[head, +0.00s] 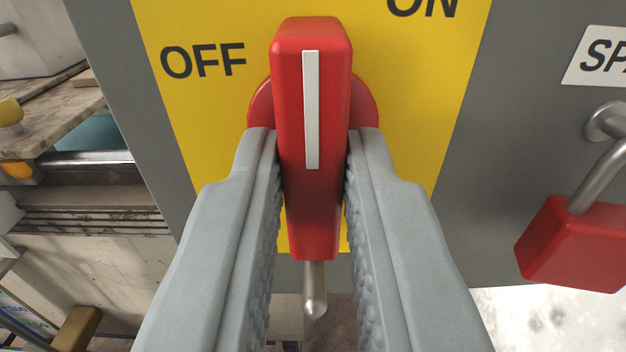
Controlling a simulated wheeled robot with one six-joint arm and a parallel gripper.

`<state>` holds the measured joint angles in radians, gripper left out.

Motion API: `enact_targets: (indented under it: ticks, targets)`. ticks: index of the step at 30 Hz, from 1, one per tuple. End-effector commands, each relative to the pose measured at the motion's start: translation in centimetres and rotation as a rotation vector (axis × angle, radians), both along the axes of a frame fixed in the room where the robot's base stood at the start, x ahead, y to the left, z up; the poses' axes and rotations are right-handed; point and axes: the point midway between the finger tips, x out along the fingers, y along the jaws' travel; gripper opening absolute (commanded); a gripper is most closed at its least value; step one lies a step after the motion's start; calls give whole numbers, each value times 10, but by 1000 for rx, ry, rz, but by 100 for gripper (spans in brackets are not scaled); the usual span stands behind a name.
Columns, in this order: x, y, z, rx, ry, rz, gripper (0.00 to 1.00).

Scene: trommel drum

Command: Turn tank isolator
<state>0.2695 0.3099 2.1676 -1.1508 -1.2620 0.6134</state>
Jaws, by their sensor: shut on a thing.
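The tank isolator is a red rotary handle (312,195) with a white stripe, on a round red base (262,104) over a yellow plate (420,110). The plate reads "OFF" (203,61) at the upper left and "ON" (423,5) at the top right, cut by the frame edge. The stripe runs nearly straight up and down in the picture, between the two words. My gripper (312,150) has its two grey fingers on either side of the handle, shut on it. A metal pin (315,290) shows below the handle's lower end.
A red padlock (575,243) hangs from a metal ring (607,121) on the grey panel (520,130) at the right, under a partly cut white label (600,57). Stone-like slabs and a metal rail (100,157) lie beyond the panel's left edge.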

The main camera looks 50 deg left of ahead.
Motion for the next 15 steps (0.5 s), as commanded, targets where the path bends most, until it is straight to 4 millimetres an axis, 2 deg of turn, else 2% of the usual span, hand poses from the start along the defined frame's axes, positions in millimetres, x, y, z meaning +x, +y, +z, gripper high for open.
enact_targets:
  ticks: [7,8,9,15]
  targets:
    - [-1,0,-2,0,3,0,0]
    - [-1,0,-2,0,3,0,21]
    - [-1,0,-1,0,3,0,25]
    - [0,0,-1,0,1,0,25]
